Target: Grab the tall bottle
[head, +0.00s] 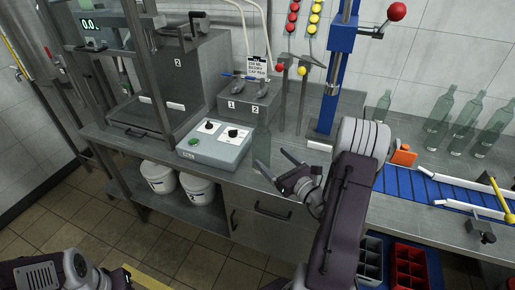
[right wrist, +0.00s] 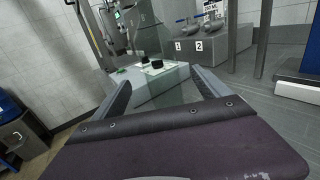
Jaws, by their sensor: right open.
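The tall bottle (head: 262,148) is clear, greenish glass and stands upright at the front edge of the steel bench, just right of the control box. My right gripper (head: 273,163) is open, its fingertips close to the lower part of the bottle. In the right wrist view the see-through bottle (right wrist: 180,88) shows between the two spread fingers (right wrist: 165,88); I cannot tell whether they touch it. My left arm shows at the bottom left of the head view, but its finger state is unclear.
The control box (head: 214,145) with knobs and a green button stands left of the bottle. Behind is a grey block (head: 250,104) marked 1 and 2. A blue post (head: 335,80), blue conveyor (head: 425,188) and several clear bottles (head: 462,130) are to the right.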

